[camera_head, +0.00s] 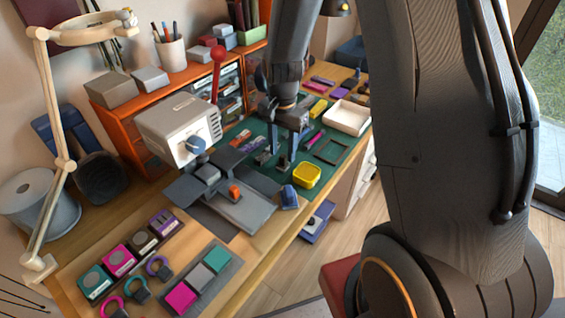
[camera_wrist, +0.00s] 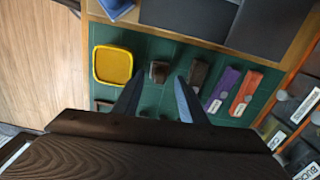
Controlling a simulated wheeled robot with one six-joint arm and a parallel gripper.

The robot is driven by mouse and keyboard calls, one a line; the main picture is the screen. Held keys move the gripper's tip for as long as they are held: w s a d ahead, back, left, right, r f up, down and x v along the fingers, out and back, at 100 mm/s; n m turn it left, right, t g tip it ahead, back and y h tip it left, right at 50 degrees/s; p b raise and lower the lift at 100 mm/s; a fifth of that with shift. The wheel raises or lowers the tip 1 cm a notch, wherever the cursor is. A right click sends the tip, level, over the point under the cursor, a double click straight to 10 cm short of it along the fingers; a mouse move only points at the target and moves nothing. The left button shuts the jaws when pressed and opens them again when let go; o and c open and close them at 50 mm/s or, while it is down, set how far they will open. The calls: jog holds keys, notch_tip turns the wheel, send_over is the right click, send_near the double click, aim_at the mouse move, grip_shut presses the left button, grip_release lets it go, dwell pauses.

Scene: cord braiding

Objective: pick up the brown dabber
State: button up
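In the wrist view a small dark block with a brown face (camera_wrist: 158,72) stands on the green mat, just ahead of and between my fingertips. It looks like the brown dabber, though its label cannot be read. A longer dark brown piece (camera_wrist: 200,73) lies to its right, beyond the right finger. My gripper (camera_wrist: 159,88) is open, with nothing between its fingers. In the head view my gripper (camera_head: 282,145) points down low over the mat, and small dark pieces beside the fingers are partly hidden by them.
A yellow tray (camera_wrist: 113,65) lies left of the block; it also shows in the head view (camera_head: 307,175). Purple (camera_wrist: 222,88) and orange (camera_wrist: 245,92) pieces lie to the right. A grey-white machine (camera_head: 178,125) and a white tray (camera_head: 347,117) stand on the bench.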

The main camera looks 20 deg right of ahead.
aim_at(283, 155)
jog(key=shift+f, duration=1.6)
grip_shut()
notch_tip(283, 155, up, 10)
jog(key=shift+s+r+b, duration=0.1)
jog(key=shift+b, duration=0.35)
jog(key=c, duration=0.7)
grip_release()
jog(key=shift+c, duration=0.2)
grip_shut()
